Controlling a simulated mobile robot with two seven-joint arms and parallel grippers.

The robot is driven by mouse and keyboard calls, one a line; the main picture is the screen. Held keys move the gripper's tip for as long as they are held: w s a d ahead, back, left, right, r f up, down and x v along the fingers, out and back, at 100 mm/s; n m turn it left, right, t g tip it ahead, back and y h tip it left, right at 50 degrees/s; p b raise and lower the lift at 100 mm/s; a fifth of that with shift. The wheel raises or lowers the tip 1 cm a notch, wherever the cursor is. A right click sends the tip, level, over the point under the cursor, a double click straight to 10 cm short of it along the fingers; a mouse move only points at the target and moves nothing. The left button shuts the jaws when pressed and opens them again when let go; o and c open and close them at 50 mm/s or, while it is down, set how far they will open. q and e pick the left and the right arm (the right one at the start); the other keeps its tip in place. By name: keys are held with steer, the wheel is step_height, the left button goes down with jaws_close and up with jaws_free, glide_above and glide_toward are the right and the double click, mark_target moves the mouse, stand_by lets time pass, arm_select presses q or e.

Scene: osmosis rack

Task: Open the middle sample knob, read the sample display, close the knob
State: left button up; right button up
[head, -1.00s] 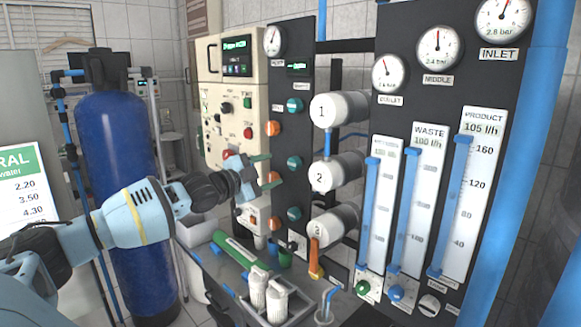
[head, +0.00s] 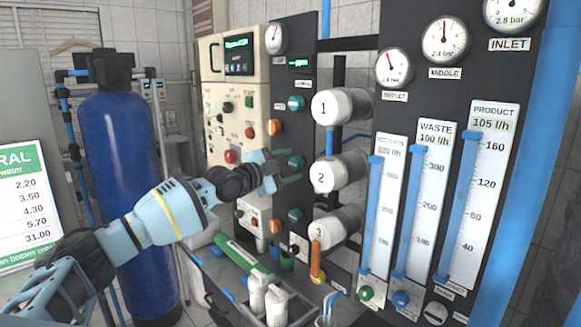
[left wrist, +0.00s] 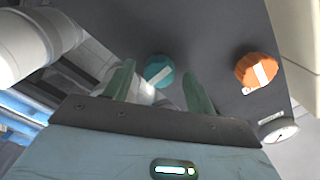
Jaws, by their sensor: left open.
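Three teal knobs stand in a column on the black panel. The middle teal knob (head: 296,162) is right by my left gripper (head: 286,168), partly hidden by it. In the left wrist view a teal knob (left wrist: 158,70) with a white bar shows between the two spread green fingers (left wrist: 160,92), beyond their tips. The fingers are open and hold nothing; I cannot tell whether they touch the knob. My right gripper is not in view.
An orange knob (left wrist: 256,70) is beside the teal one in the wrist view. The upper teal knob (head: 296,103) and lower teal knob (head: 295,214) are clear. White cylinders (head: 340,172) stick out to the right. A cream cabinet (head: 222,130) stands behind.

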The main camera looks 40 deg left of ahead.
arm_select(q)
steer(key=shift+w+d, duration=0.1)
steer(key=shift+w, duration=0.3)
steer(key=c, duration=1)
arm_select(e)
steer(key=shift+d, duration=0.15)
